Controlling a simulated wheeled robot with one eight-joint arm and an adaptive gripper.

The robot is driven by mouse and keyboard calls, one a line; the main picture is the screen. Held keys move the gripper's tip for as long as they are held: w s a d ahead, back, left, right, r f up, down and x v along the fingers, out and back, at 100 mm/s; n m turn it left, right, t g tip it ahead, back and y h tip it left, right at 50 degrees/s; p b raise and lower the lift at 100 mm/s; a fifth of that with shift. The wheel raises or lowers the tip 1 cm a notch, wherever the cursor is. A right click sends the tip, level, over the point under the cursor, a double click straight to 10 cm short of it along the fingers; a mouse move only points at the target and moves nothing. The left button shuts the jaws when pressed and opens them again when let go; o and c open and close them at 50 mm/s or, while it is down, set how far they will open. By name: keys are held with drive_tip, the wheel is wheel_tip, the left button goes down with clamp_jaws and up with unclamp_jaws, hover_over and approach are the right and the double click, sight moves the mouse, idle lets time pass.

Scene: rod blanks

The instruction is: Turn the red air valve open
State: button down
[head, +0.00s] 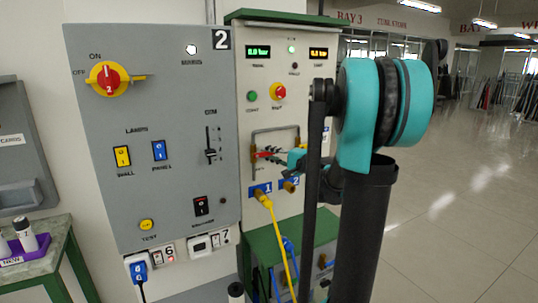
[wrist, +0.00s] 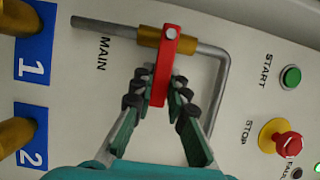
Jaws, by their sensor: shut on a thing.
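The red valve lever (wrist: 163,62) is on a brass valve body (wrist: 151,36) in the grey pipe (wrist: 105,26). In the wrist view it stands across the pipe, roughly at a right angle to it. My gripper (wrist: 159,90) is shut on the lever's free end, with a finger on each side. In the head view the red lever (head: 264,154) points right from the pipe, and my gripper (head: 281,157) reaches it from the right. My fingers hide part of the lever there.
Green START button (wrist: 291,77) and red STOP button (wrist: 288,145) sit near the pipe. Brass outlets stand beside blue labels 1 (wrist: 34,68) and 2 (wrist: 31,150). A yellow hose (head: 279,235) hangs from outlet 1. A grey switch panel (head: 180,100) stands left; the floor right is open.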

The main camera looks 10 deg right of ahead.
drive_tip(key=shift+r, duration=0.1)
drive_tip(key=r+n, duration=0.1)
drive_tip(key=n, duration=0.1)
drive_tip(key=n+g+h, duration=0.1)
drive_tip(key=n, duration=0.1)
drive_tip(key=shift+s+a+r+h, duration=0.1)
drive_tip(key=shift+a+r+h, duration=0.1)
drive_tip(key=shift+r+h, duration=0.15)
drive_tip(key=r+n+h, duration=0.1)
drive_tip(key=a+n+h, duration=0.1)
drive_tip(key=n, duration=0.1)
drive_tip(key=shift+s+r, duration=0.2)
drive_tip(key=shift+r, duration=0.15)
drive_tip(key=n, duration=0.1)
drive_tip(key=a+n+h, duration=0.1)
drive_tip(key=r+n+h, duration=0.1)
drive_tip(key=shift+s+a+n, duration=0.25)
drive_tip(key=shift+a+n, duration=0.05)
drive_tip(key=shift+a, duration=0.05)
drive_tip(key=shift+s+a+r+n+h, duration=0.15)
drive_tip(key=shift+a+n+h, duration=0.35)
drive_tip(key=shift+n, duration=0.25)
drive_tip(key=shift+s+a+r+n+h, duration=0.15)
drive_tip(key=shift+a+n+h, duration=0.25)
drive_tip(key=shift+n, duration=0.35)
drive_tip(key=shift+f, duration=0.1)
drive_tip(key=c, duration=1.5)
unclamp_jaws()
